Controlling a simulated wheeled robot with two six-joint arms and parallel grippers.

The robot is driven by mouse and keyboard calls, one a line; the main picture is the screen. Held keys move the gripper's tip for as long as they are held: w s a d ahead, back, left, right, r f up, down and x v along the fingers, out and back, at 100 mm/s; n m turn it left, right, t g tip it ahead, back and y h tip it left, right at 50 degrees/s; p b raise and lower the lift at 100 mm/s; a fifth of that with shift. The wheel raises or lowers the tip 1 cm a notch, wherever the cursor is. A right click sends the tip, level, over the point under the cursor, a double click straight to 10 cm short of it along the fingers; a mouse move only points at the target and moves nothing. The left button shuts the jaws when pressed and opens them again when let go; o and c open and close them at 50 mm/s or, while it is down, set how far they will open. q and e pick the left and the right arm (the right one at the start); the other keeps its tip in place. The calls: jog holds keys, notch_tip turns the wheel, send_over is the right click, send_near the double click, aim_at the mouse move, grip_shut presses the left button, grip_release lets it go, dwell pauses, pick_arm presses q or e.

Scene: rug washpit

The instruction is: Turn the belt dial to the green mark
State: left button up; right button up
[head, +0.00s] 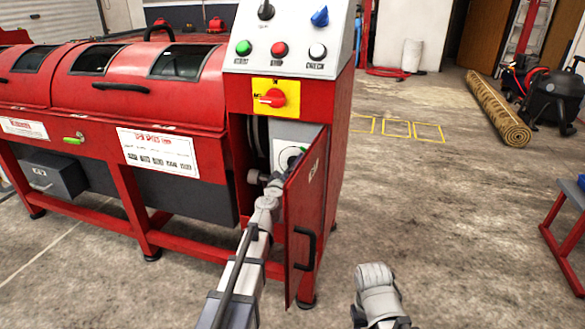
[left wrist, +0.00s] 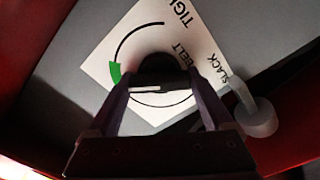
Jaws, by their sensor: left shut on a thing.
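The belt dial is a black round knob (left wrist: 152,68) on a white label (left wrist: 138,32) with the words TIGHT, BELT and SLACK. A green mark (left wrist: 115,73) sits on the label's arc, left of the knob. A white line (left wrist: 145,88) at the knob points left, a little below the green mark. My left gripper (left wrist: 156,78) is shut on the knob, one finger on each side; the fingers hide part of it. In the head view, my left gripper (head: 270,180) reaches into the open compartment at the label (head: 291,156). My right gripper's fingers do not show.
The compartment's red door (head: 306,225) stands open just right of my left arm. Above are a red switch on a yellow plate (head: 276,97) and a button panel (head: 285,45). A rolled rug (head: 498,108) lies at the back right.

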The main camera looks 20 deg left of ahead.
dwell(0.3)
pick_arm(q)
jog(key=o, duration=1.1)
jog(key=shift+o, duration=0.2)
jog(key=s, duration=0.7)
jog(key=shift+s, duration=0.4)
jog(key=shift+a, duration=0.1)
